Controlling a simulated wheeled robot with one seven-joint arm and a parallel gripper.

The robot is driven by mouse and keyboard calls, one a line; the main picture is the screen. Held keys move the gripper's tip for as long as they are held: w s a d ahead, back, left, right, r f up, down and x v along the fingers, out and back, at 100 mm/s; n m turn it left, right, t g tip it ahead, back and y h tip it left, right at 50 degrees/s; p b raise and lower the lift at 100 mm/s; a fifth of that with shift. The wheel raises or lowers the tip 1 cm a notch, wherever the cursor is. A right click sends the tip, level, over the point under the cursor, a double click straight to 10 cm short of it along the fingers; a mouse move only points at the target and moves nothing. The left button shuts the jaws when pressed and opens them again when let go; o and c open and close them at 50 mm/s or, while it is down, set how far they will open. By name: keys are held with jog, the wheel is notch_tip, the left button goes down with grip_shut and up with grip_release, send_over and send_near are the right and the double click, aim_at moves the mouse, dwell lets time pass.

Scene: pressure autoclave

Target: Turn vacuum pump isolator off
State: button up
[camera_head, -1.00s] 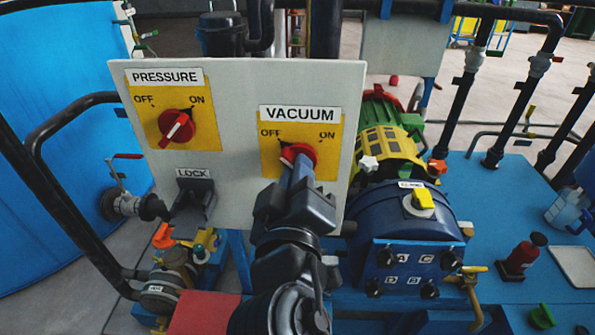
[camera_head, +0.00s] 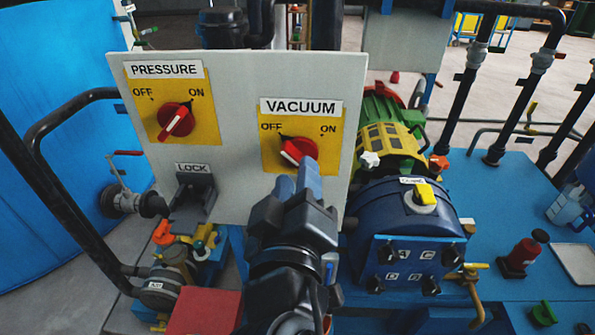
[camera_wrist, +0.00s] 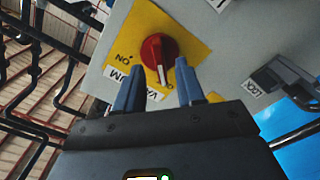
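The red vacuum knob (camera_head: 298,152) sits on the yellow plate (camera_head: 328,158) marked VACUUM, OFF and ON, on the grey panel's right side. In the wrist view, the knob (camera_wrist: 159,54) appears upside down. My gripper (camera_head: 300,178) is just below the knob in the head view. In the wrist view, my gripper (camera_wrist: 158,68) is open, with nothing held between its separated fingers. The knob shows beyond them and seems clear of them.
A red pressure knob (camera_head: 175,120) is on the panel's left side. Below it, a dark lock box (camera_head: 192,200) juts out. A blue vessel (camera_head: 400,225) with a yellow-handled valve stands at the right. Pipes and a blue tank (camera_head: 60,100) lie left.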

jog(key=shift+s+a+b, duration=0.1)
jog(key=shift+s+b, duration=0.3)
jog(key=shift+s, duration=2)
